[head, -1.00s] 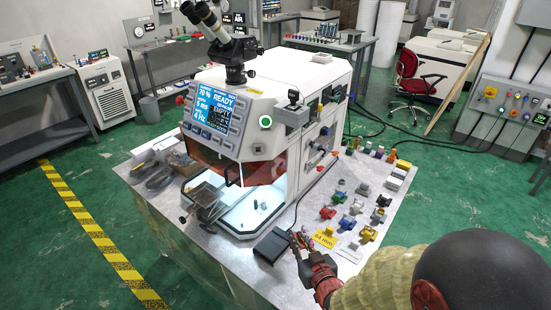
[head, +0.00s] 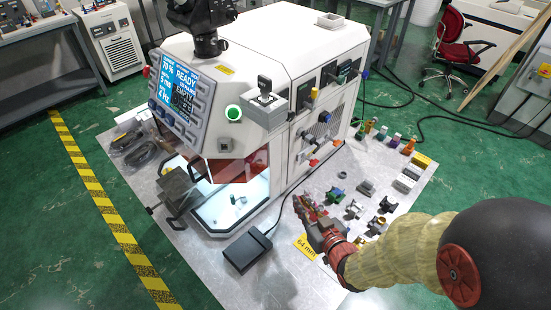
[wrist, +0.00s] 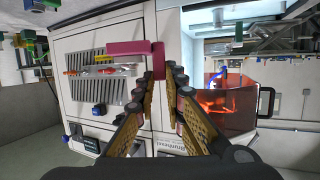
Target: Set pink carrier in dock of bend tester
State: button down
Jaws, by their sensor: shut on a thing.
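The pink carrier (wrist: 128,48) is between my fingertips in the wrist view, a flat magenta bar with a block at its right end. My gripper (wrist: 162,72) is shut on that block end. In the head view my gripper (head: 310,203) is over the table, right of the black pedal and in front of the white machine's right side. The carrier is too small to make out clearly there. The white machine (head: 290,45) has a lit screen (head: 182,90) reading READY and EMPTY. Its lit chamber (head: 232,205) is open at the front. I cannot tell which part is the dock.
A black pedal (head: 248,250) with a cable lies on the table in front of the machine. Several coloured carriers and grey blocks (head: 367,188) stand to the right. A yellow label (head: 307,246) reads 64 mm.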

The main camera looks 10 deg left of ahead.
jog(key=w+f+b, duration=0.1)
jog(key=w+f, duration=0.2)
jog(key=w, duration=0.1)
jog(key=w+d+f+b, duration=0.1)
jog(key=w+f, duration=0.2)
jog(key=w, duration=0.1)
jog(key=w+f+b, duration=0.2)
jog(key=w+f, duration=0.1)
jog(key=w, duration=0.1)
jog(key=shift+w+d, duration=0.3)
jog(key=shift+w, duration=0.05)
jog(key=shift+w+f, duration=0.15)
jog(key=shift+f, duration=0.05)
jog(key=shift+w+f+b, duration=0.15)
jog(key=shift+f+b, duration=0.75)
jog(key=shift+f, duration=0.75)
jog(key=shift+f, duration=0.1)
jog(key=shift+f, duration=0.1)
jog(key=c, duration=1.8)
grip_release()
jog(key=shift+c, duration=0.2)
